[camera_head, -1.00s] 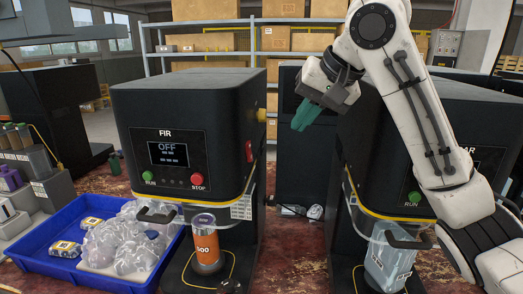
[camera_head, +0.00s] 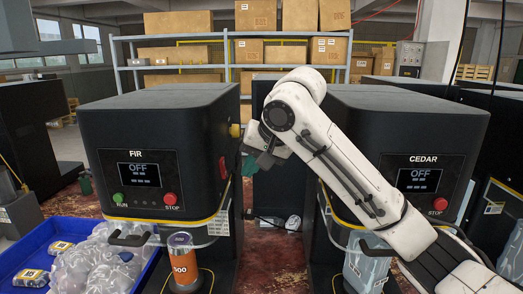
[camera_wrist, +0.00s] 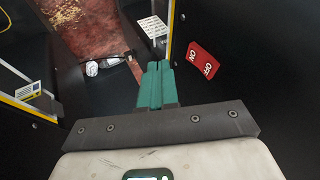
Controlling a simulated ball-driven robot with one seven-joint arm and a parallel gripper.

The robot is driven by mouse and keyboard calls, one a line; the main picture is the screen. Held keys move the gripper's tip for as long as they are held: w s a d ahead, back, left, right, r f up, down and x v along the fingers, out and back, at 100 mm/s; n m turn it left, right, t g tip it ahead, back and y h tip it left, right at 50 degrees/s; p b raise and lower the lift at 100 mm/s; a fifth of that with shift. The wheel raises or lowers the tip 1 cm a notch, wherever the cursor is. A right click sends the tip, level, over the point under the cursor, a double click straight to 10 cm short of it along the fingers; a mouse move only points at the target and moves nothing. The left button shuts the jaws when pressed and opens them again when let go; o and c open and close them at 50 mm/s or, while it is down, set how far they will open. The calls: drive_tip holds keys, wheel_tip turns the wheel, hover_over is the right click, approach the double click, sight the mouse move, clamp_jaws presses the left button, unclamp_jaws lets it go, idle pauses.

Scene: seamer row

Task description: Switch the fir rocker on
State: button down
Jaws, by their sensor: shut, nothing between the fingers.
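The FIR machine (camera_head: 160,130) is a black box with a display reading OFF, a green RUN button and a red STOP button. The fir rocker (camera_head: 222,168) is a small red switch on its right side wall. In the wrist view the rocker (camera_wrist: 201,61) shows the words ON and OFF; I cannot tell which side is pressed in. My gripper (camera_head: 248,168) has green fingers, shut and empty, in the gap right of the FIR machine. In the wrist view the fingertips (camera_wrist: 157,68) are left of the rocker and appear apart from it.
The CEDAR machine (camera_head: 410,145) stands to the right, its display also reading OFF, partly behind my arm. A yellow part (camera_head: 235,131) sits above the rocker. An orange can (camera_head: 183,262) stands under FIR, and a blue tray (camera_head: 40,240) lies left.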

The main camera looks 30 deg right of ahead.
sight(224, 168)
drive_tip(key=a, duration=0.1)
drive_tip(key=w+a, duration=0.1)
drive_tip(key=a, duration=0.1)
drive_tip(key=shift+w, duration=0.3)
drive_tip(key=shift+a+f+p, duration=0.1)
drive_tip(key=shift+a+p, duration=0.1)
drive_tip(key=shift+p, duration=0.1)
drive_tip(key=shift+r+p, duration=0.9)
drive_tip(key=shift+p, duration=0.1)
